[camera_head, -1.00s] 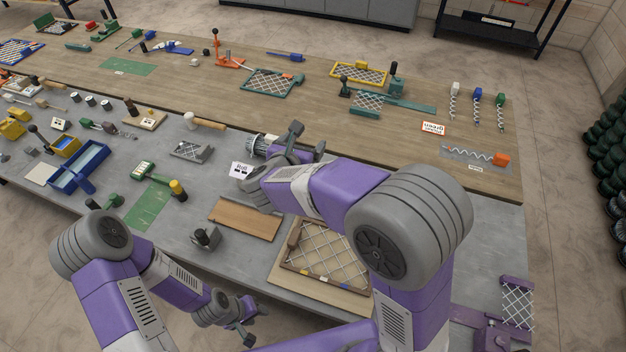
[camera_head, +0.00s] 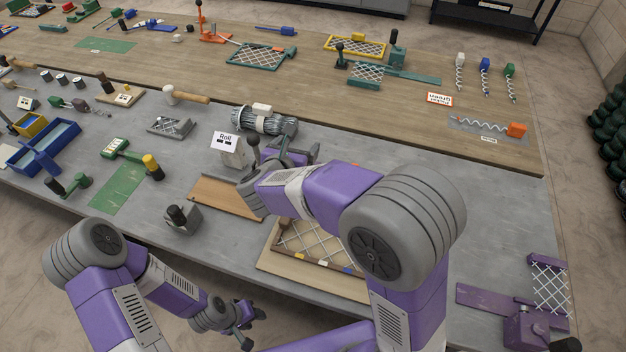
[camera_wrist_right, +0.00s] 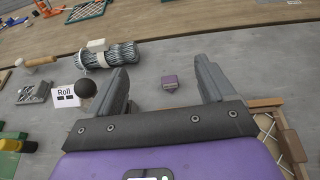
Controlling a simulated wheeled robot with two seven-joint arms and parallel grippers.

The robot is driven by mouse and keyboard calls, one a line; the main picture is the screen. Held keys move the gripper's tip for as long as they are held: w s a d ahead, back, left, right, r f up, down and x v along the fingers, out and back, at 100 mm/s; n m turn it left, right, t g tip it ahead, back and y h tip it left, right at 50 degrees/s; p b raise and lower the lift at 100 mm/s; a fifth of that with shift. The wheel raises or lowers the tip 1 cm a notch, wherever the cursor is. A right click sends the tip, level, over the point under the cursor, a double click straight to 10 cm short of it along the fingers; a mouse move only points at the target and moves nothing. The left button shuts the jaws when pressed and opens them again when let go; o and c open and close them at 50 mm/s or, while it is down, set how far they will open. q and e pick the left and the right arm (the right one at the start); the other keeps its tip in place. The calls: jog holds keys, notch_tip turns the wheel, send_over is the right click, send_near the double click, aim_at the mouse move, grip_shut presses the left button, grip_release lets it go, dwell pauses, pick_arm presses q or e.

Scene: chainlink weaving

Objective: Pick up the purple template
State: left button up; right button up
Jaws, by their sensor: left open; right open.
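In the head view a purple fixture (camera_head: 525,325) with a wire mesh piece stands at the bench's right end. My right gripper (camera_head: 280,148) is open and empty over the bench; it also shows in the right wrist view (camera_wrist_right: 160,76). My left gripper (camera_head: 246,322) is open and empty off the bench's front edge.
A wire roll (camera_head: 265,121) and a "Roll" sign (camera_head: 226,140) stand beside my right gripper. A wooden mesh frame (camera_head: 310,245) lies in front, partly hidden by my right arm. A brown board (camera_head: 225,197) lies to the left. The bench right of my arm is mostly clear.

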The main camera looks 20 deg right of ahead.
notch_tip(320, 180, down, 17)
jog(key=b, duration=1.5)
jog(key=shift+r, duration=0.15)
jog(key=shift+w+d, duration=0.1)
jog(key=shift+w, duration=0.1)
jog(key=b+x, duration=0.2)
jog(key=x, duration=0.9)
jog(key=shift+w+d, duration=0.15)
jog(key=shift+w, duration=0.1)
jog(key=shift+c, duration=0.3)
jog(key=c, duration=1.1)
